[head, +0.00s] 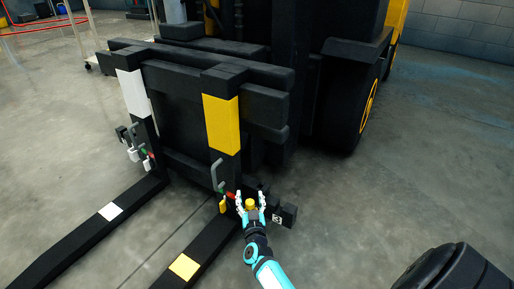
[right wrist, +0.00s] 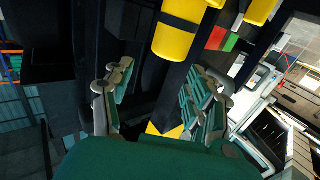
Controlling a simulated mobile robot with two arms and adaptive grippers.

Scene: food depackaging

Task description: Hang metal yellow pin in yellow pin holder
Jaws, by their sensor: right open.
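My right gripper (head: 250,197) is open at the lower end of the fork upright marked with a yellow panel (head: 221,123). A small yellow piece (head: 250,204), which looks like the yellow pin, shows between its fingers; I cannot tell whether they touch it. In the right wrist view the open fingers (right wrist: 160,92) stand apart, and a yellow cylinder with a black band (right wrist: 178,35) is beyond them. A yellow tag-like piece (head: 223,205) hangs left of the gripper near a grey handle (head: 217,175). I cannot tell which part is the pin holder. My left gripper is not in view.
The yellow-marked fork (head: 185,266) and the white-marked fork (head: 110,211) reach forward near the floor. The black carriage and a large wheel (head: 340,105) stand behind. Another dark rounded object (head: 455,268) is at the lower right.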

